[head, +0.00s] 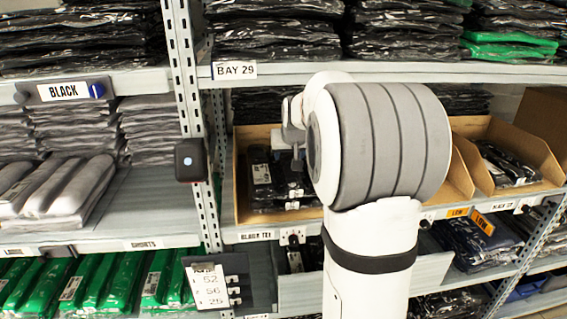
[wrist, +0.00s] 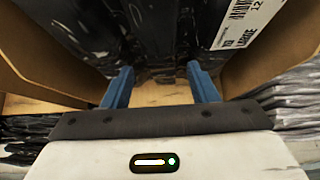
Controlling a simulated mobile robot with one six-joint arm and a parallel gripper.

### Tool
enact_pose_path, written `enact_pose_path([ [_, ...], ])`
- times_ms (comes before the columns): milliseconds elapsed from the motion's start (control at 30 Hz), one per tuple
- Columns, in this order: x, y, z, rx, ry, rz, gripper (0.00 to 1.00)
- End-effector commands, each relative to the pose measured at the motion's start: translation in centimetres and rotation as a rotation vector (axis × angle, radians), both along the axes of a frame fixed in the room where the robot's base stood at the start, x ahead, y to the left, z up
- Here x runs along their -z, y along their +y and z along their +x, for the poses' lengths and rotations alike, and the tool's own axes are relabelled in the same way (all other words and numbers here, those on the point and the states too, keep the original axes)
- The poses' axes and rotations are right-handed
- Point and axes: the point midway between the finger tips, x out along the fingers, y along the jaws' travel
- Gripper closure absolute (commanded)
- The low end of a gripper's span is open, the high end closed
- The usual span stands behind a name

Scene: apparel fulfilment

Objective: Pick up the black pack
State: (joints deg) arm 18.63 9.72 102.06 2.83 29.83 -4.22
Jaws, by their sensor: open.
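Black packs (head: 262,190) with white labels stand in a cardboard bin (head: 243,165) on the middle shelf, above a "BLACK TEE" strip. In the wrist view, a glossy black pack (wrist: 130,28) with a white label fills the top, just past the fingertips. My gripper (wrist: 160,78) is open, its two blue fingers apart with nothing but bin floor showing between them. It is at the bin's mouth, between the side walls; I cannot tell whether the fingertips touch the pack. In the head view my arm hides most of the gripper and part of the bin.
Cardboard bin walls (wrist: 283,55) flank the gripper closely. A shelf with the "BAY 29" sign (head: 234,70) runs overhead, and a metal upright (head: 187,90) stands left. Another bin (head: 545,155) with dark packs is at right. Grey packs (wrist: 290,100) lie outside the bin.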

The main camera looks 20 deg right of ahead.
Motion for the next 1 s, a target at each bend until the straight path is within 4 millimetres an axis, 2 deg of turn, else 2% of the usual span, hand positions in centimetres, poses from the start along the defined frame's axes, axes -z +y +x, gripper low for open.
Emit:
enact_pose_path([
  [167, 0.2, -0.2, 1.0, 0.000, 0.001, 0.000, 0.47],
  [500, 3.6, -1.0, 3.6, -0.001, 0.002, 0.001, 0.47],
  [767, 3.9, -1.0, 3.9, -0.002, -0.001, -0.001, 0.47],
  [1000, 3.9, -0.9, 3.9, -0.003, 0.000, 0.000, 0.64],
])
